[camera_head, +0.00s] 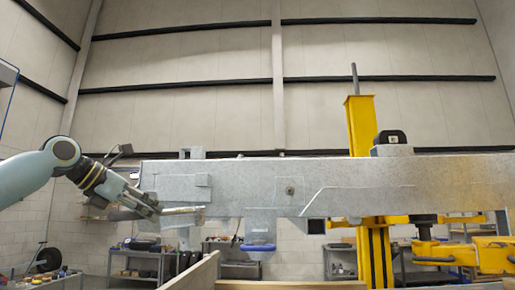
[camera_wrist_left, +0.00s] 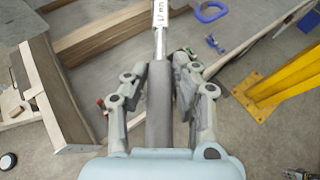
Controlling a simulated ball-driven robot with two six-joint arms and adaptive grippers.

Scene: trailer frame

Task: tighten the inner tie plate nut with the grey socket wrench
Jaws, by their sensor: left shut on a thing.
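My left gripper (camera_head: 150,207) is shut on the grey socket wrench (camera_head: 188,210), in front of the left part of the long grey steel beam (camera_head: 250,175). In the left wrist view the wrench's thick grey handle (camera_wrist_left: 159,105) lies between the fingers, and its thin shaft and bright socket end (camera_wrist_left: 159,15) point away to the top edge. In the head view the wrench points right, below the beam's middle height. A dark round nut or bolt head (camera_head: 290,190) shows on the beam's face, right of and apart from the wrench. I cannot tell whether it is the inner tie plate nut. My right gripper is not in view.
A yellow post (camera_head: 361,125) and yellow clamp parts (camera_head: 490,254) stand at the right. A blue handle (camera_head: 258,247) hangs below the beam. Wooden boards (camera_wrist_left: 110,35) lie under the wrench in the wrist view. Carts (camera_head: 138,262) stand behind.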

